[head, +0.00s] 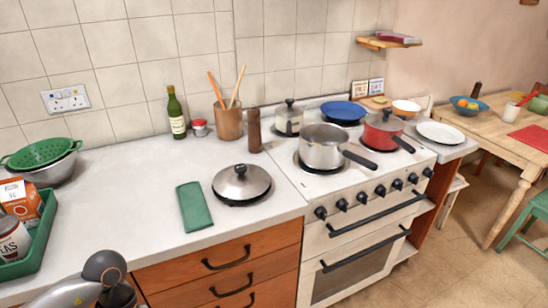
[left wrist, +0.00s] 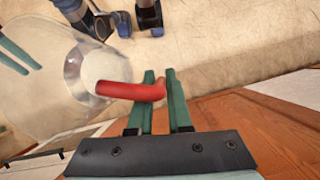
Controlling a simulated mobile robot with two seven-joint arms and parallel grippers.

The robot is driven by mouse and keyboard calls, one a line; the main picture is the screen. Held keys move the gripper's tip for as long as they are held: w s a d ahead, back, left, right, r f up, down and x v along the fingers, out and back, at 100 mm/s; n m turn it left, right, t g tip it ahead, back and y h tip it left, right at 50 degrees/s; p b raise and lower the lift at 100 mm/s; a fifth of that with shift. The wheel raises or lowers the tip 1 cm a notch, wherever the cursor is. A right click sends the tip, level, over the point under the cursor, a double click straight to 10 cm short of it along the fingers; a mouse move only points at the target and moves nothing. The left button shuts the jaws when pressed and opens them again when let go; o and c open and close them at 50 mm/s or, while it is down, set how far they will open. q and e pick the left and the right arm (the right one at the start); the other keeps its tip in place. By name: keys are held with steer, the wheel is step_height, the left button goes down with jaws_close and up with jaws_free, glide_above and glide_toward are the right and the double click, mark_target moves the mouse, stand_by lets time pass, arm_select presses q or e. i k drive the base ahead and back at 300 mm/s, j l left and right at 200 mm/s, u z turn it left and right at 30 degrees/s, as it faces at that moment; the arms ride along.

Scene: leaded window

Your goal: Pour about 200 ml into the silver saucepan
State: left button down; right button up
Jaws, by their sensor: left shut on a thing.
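The silver saucepan (head: 323,146) stands upright on the front left of the stove top, open at the top, its dark handle pointing right and toward me. I cannot see what is in it. A steel lid (head: 242,182) lies on the worktop to its left. In the left wrist view my left gripper (left wrist: 160,90) is shut on the red handle (left wrist: 130,91) of a clear jug (left wrist: 45,95). The jug is over the floor beside the wooden drawer fronts; its contents cannot be made out. The jug and gripper fingers do not show in the head view, nor does my right gripper.
A pepper mill (head: 254,131) stands left of the stove. A green cloth (head: 195,206) lies on the worktop; a green tray (head: 40,235) holds packets at left.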

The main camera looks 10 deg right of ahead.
mark_target(332, 153)
steer(key=i+l, duration=0.1)
steer(key=l, duration=0.8)
steer(key=i+l, duration=0.15)
steer(key=l, duration=0.25)
steer(key=i+l, duration=0.1)
steer(key=l, duration=0.35)
steer(key=l+z, duration=0.1)
steer(key=l, duration=0.35)
steer(key=i+l, duration=0.15)
steer(key=l, duration=0.3)
steer(key=i+l, duration=0.1)
steer(key=l, duration=0.35)
